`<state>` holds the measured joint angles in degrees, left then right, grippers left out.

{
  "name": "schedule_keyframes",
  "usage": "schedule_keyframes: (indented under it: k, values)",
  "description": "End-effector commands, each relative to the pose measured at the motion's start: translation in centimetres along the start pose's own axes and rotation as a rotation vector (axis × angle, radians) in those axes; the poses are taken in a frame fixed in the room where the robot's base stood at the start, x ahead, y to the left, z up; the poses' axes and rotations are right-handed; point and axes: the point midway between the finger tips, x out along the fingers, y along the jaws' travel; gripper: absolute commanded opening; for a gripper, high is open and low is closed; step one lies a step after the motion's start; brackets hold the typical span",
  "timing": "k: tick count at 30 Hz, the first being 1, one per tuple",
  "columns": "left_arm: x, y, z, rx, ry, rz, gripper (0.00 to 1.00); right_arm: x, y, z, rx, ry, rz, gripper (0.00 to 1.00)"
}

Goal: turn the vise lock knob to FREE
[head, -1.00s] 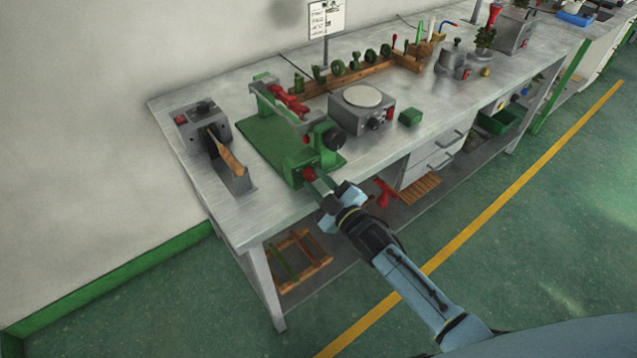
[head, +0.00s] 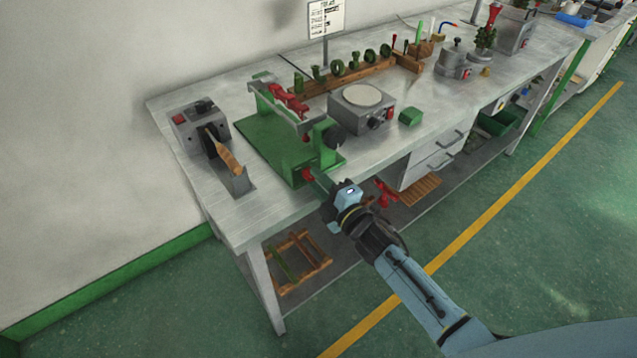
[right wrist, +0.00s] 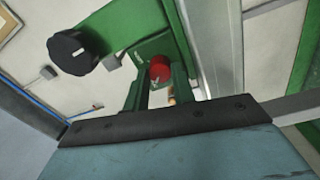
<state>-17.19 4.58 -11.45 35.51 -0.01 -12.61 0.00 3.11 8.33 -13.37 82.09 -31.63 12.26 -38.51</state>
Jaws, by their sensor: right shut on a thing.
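The green vise (head: 296,166) stands at the front edge of the bench. A small red knob (head: 307,174) sits on its front face, and I take this to be the lock knob. In the right wrist view the red knob (right wrist: 160,69) lies between the fingertips. My right gripper (head: 314,178) comes from the front and is shut on this knob; it also shows in the right wrist view (right wrist: 160,82). The fingers partly hide the knob, and no FREE marking is readable. My left gripper is not in view.
A black knob (head: 334,138) is on the vise, above and right of the red one; it is large in the right wrist view (right wrist: 72,53). A grey device with a round plate (head: 361,97) stands to the right.

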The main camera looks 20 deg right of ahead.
Motion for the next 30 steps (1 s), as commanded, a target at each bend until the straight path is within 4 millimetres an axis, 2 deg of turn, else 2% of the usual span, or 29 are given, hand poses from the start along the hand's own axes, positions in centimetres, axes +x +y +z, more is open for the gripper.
schedule_keyframes:
  k: [15, 16, 20, 30]
  values:
    - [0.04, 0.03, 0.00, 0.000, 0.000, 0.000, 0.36, -0.05, -0.09, 0.04, -0.019, 0.000, -0.002, 0.03]
    - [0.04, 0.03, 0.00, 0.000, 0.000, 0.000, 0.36, -0.05, -0.08, 0.04, -0.019, 0.000, -0.002, 0.29]
    - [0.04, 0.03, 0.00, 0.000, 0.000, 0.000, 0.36, -0.04, -0.07, 0.03, -0.018, 0.000, -0.002, 0.46]
    - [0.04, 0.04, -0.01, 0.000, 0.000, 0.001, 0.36, -0.03, -0.08, 0.02, -0.016, 0.000, -0.002, 0.47]
